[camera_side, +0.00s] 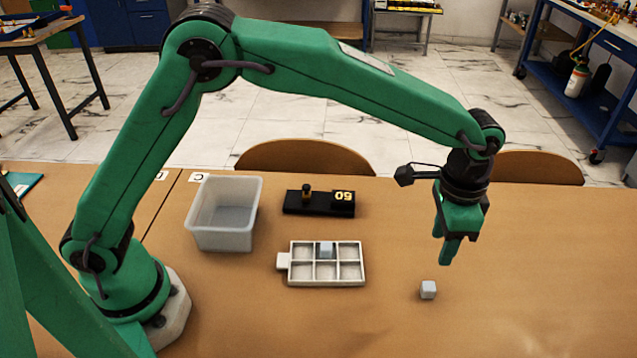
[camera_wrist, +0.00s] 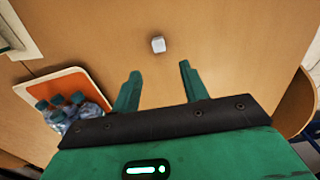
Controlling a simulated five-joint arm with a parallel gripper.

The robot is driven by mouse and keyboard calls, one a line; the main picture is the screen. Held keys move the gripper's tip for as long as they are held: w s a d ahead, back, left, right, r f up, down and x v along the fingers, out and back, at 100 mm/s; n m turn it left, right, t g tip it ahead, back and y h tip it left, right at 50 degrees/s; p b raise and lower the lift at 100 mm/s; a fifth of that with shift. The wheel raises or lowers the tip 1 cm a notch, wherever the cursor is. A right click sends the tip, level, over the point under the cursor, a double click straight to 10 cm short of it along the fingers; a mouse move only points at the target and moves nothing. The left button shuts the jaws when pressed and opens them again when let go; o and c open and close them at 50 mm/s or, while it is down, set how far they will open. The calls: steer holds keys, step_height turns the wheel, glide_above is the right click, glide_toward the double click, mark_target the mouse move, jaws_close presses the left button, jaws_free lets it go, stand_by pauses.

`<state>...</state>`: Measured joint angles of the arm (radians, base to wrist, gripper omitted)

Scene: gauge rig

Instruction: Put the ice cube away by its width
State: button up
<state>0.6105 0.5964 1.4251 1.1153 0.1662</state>
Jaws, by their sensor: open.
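A small pale grey-blue ice cube (camera_side: 428,290) lies alone on the table; in the wrist view the cube (camera_wrist: 158,44) is beyond and between the fingertips. My gripper (camera_side: 443,255) hangs above the table near it, apart from it; in the wrist view its fingers (camera_wrist: 160,70) are spread with nothing between them. A white tray with compartments (camera_side: 284,261) stands left of the cube; a similar pale blue cube (camera_side: 326,250) sits in its back middle compartment. A black gauge (camera_side: 318,208) with yellow digits and a brown post is behind the tray; the digits are hard to read surely.
An empty-looking whitish bin (camera_side: 225,243) stands left of the gauge, by a card marked C (camera_side: 197,177). The wrist view shows an orange tray (camera_wrist: 75,77) with several bottles (camera_wrist: 62,108) at left. The table (camera_side: 530,270) right of the cube is clear.

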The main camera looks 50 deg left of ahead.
steer(key=s+a+r+n+t, duration=0.1)
steer(key=s+a+r+n, duration=0.15)
steer(key=a+r, duration=0.5)
steer(key=s+a+r+n+t, duration=0.1)
steer(key=s+a+r, duration=0.3)
steer(key=a, duration=0.6)
steer(key=s+a+n+t, duration=0.3)
steer(key=s+a+n, duration=0.2)
steer(key=s+a, duration=0.8)
steer(key=shift+s+t, duration=0.3)
steer(key=shift+s, duration=0.65)
steer(key=shift+o, duration=0.6)
steer(key=shift+a+r, duration=0.1)
steer(key=shift+w, duration=0.1)
